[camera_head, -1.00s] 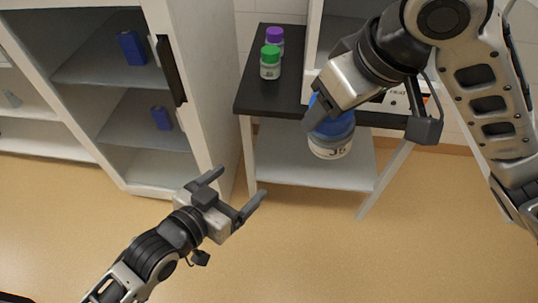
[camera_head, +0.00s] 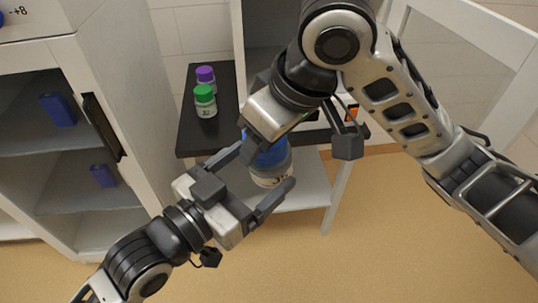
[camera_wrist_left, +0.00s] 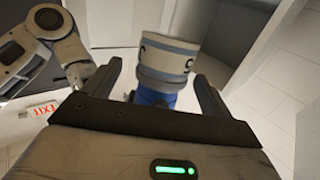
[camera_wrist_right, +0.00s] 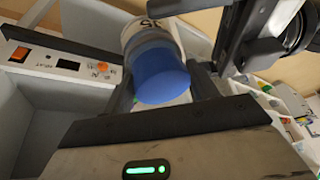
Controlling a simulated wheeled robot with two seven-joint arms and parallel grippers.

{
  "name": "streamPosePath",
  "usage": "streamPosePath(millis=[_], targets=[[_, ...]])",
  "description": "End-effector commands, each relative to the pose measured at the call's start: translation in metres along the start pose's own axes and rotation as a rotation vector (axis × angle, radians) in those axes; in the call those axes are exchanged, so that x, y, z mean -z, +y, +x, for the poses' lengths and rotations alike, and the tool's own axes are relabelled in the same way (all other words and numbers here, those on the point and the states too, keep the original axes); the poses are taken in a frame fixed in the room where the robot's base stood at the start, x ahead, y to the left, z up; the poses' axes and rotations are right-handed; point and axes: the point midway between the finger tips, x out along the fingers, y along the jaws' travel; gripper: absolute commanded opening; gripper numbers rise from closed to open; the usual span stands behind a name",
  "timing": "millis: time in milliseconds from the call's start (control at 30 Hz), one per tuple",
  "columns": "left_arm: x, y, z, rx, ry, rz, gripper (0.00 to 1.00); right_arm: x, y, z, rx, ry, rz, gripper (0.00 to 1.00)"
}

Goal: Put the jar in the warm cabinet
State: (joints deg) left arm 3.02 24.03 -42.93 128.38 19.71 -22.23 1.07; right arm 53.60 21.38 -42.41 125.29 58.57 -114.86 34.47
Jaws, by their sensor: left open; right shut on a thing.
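The jar (camera_head: 270,166) is clear with a blue lid and a white label, and hangs in the air before the dark-topped table. My right gripper (camera_head: 256,136) is shut on its blue lid from above. The lid (camera_wrist_right: 163,76) shows between the fingers in the right wrist view. My left gripper (camera_head: 262,172) is open, its fingers on either side of the jar's body, not visibly closed on it. The warm cabinet is probably the white unit with an orange switch (camera_wrist_right: 20,53) behind the jar.
The dark table (camera_head: 190,135) holds a purple-capped bottle (camera_head: 206,76) and a green-capped bottle (camera_head: 205,100). A white cabinet at the left has blue items (camera_head: 58,110) on its shelves. A white-framed door (camera_head: 465,50) stands open at the right. The floor in front is clear.

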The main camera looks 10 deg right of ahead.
Motion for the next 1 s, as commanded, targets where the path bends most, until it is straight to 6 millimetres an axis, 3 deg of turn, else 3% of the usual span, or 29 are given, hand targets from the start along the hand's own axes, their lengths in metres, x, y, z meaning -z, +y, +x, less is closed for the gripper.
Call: streamPosePath(millis=[233,633,667,833,1000], targets=[[0.0,0.0,0.033,0.001,-0.001,-0.001,0.84,0.0,0.0,0.0,0.0,0.001,0.0,0.27],[-0.001,0.0,0.041,0.001,-0.002,0.001,0.84,0.0,0.0,0.0,0.0,0.001,0.0,0.27],[-0.001,0.0,0.041,0.001,-0.001,0.0,0.81,0.0,0.0,0.0,0.0,0.001,0.0,0.27],[-0.001,0.0,0.041,0.0,-0.001,0.0,0.34,0.001,0.0,0.0,0.0,0.002,0.0,0.27],[0.0,0.002,0.041,-0.003,0.0,-0.002,0.33,0.001,0.0,-0.001,0.0,0.005,0.0,0.27]])
